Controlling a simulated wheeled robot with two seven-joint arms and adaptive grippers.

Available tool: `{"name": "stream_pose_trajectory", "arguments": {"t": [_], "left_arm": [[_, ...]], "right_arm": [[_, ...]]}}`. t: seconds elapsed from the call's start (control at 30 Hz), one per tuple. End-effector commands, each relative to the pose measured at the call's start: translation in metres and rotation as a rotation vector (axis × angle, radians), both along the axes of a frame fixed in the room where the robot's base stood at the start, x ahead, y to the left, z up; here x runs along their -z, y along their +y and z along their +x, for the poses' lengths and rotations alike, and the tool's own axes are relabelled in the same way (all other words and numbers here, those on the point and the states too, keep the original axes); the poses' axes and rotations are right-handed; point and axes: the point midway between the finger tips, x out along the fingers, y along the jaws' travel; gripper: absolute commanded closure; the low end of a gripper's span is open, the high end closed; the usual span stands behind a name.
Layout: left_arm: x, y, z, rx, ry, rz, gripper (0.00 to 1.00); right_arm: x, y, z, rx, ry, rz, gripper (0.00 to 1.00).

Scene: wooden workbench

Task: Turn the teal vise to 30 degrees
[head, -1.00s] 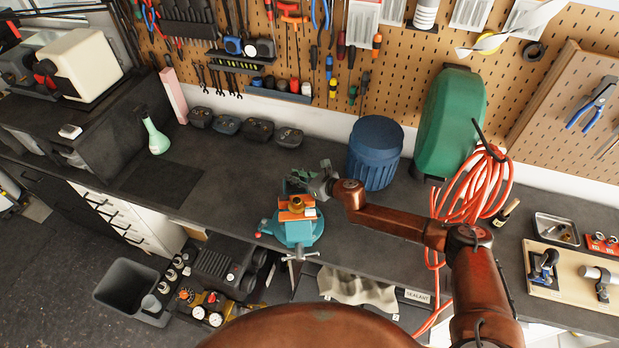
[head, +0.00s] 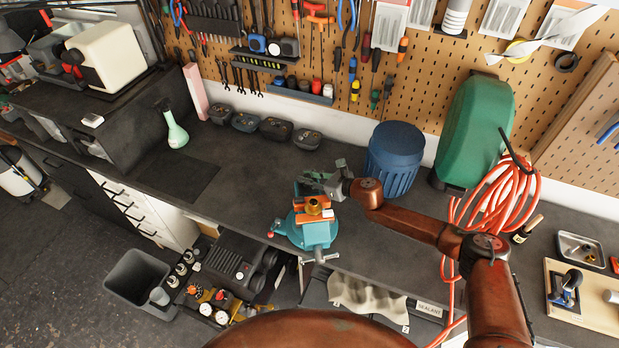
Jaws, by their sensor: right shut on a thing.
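The teal vise (head: 317,236) stands at the front edge of the dark workbench, in the middle of the head view. Orange jaw pieces with a brass-coloured round part (head: 313,206) sit on its top. Its screw handle (head: 321,259) points toward the front, over the bench edge. My right gripper (head: 315,182) is at the rear of the vise, shut on it; its arm comes in from the right. The exact contact is small and partly hidden. My left gripper is not in view.
A blue ribbed bin (head: 394,160), a green case (head: 474,130) and a coiled orange hose (head: 497,200) stand right of the vise. The bench left of the vise is mostly clear.

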Motion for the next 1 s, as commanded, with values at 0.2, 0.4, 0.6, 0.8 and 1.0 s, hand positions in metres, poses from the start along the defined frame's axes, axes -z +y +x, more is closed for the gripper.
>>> {"name": "stream_pose_trajectory", "arguments": {"t": [0.2, 0.4, 0.6, 0.8, 1.0], "left_arm": [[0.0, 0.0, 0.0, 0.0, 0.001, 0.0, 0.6], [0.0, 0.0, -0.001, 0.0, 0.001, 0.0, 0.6], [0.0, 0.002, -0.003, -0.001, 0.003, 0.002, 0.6], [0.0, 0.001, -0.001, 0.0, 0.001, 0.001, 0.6], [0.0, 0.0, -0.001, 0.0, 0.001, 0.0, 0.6]], "right_arm": [[-0.001, 0.001, -0.001, -0.002, 0.0, 0.001, 0.66], [0.0, 0.0, 0.0, 0.0, 0.0, 0.001, 0.61], [-0.001, -0.003, -0.001, 0.002, 0.0, 0.0, 0.61], [-0.009, -0.022, -0.013, 0.004, -0.001, -0.002, 0.61], [-0.022, -0.048, -0.029, 0.006, -0.002, -0.002, 0.61]]}}
